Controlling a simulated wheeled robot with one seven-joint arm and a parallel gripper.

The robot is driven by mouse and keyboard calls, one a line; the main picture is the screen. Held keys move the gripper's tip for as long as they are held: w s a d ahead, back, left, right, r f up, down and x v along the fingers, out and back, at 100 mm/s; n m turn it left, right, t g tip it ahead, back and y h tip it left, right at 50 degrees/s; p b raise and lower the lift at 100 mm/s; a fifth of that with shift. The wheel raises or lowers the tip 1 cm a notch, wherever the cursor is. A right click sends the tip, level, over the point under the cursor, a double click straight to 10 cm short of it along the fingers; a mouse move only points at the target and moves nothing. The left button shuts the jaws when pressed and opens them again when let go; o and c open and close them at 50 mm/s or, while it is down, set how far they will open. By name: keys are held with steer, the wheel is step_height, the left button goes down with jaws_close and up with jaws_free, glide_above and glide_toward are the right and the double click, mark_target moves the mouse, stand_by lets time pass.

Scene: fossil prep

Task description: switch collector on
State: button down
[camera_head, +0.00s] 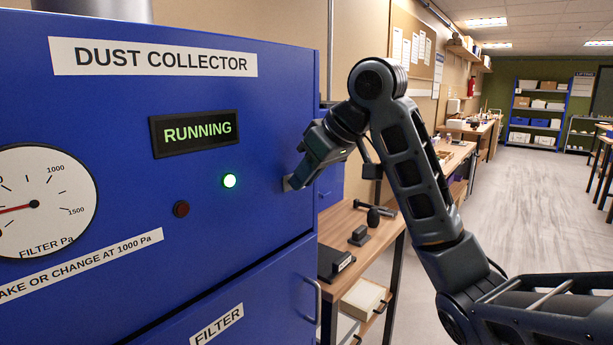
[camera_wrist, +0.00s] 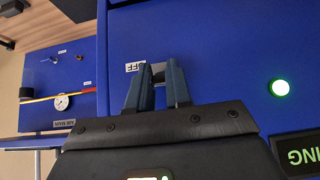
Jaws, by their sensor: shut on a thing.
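The blue dust collector (camera_head: 265,110) fills the left of the head view. Its display (camera_head: 195,133) reads RUNNING in green. The green lamp (camera_head: 230,181) is lit; it also glows at the right of the wrist view (camera_wrist: 280,88). The red lamp (camera_head: 181,209) is dark. My gripper (camera_head: 297,180) is at the right part of the front panel. In the wrist view its two fingers (camera_wrist: 159,88) are shut on a small dark switch (camera_wrist: 158,73), mostly hidden between them. A white label (camera_wrist: 134,67) beside the fingers seems to read OFF, upside down.
A wooden bench (camera_head: 345,225) with small dark tools stands right of the collector. The floor (camera_head: 510,210) farther right is clear.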

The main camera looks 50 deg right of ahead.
steer(key=c, duration=1)
jaws_free()
steer(key=shift+c, duration=0.2)
steer(key=v, duration=0.7)
steer(key=shift+s+r, duration=0.25)
steer(key=shift+r, duration=0.05)
